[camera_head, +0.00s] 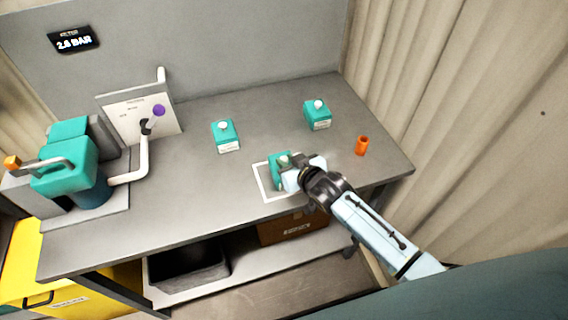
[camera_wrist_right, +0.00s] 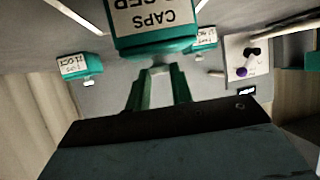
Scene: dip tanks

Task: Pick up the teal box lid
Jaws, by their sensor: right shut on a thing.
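A teal box (camera_head: 276,171) stands inside a white square outline on the grey bench, partly hidden by my right gripper. My right gripper (camera_head: 289,168) is over the top of this box and shut. In the right wrist view the box is close up, upside down in the picture, with a white label reading "CAPS". Its teal lid (camera_wrist_right: 155,48) faces my right gripper (camera_wrist_right: 158,72), whose fingertips are closed together at the lid's top, on its knob. The knob is hidden between the fingers. I cannot tell whether the lid is raised from the box. My left gripper is not in view.
Two similar teal boxes with white knobs stand behind, one at centre (camera_head: 226,139) and one to the right (camera_head: 318,119). An orange cup (camera_head: 362,146) stands right of my gripper. A teal machine (camera_head: 66,172) and a lever panel (camera_head: 137,117) occupy the left.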

